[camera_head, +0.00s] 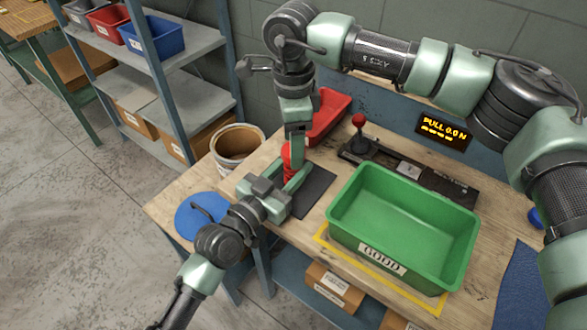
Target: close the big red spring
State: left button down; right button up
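A red piece (287,164), which looks like part of the big red spring, shows between my two grippers above a dark mat (318,187) on the bench. Most of it is hidden, so its coils and ends cannot be made out. My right gripper (297,145) comes down from above, with its tip right at the red piece. My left gripper (293,178) reaches in from the lower left, with a green finger beside the red piece. I cannot tell whether either gripper is shut on it.
A green bin (381,262) labelled GOOD stands right of the grippers. A red tray (327,114), a red-knobbed lever (359,122) and a display (441,128) reading PULL 0.0 N are behind. A bucket (237,142) and a blue disc (201,216) are left.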

jog(key=shift+f, duration=0.7)
grip_shut()
jog(key=m, duration=0.3)
jog(key=shift+m, duration=0.3)
jog(key=m, duration=0.5)
jog(key=shift+o, duration=0.8)
grip_release()
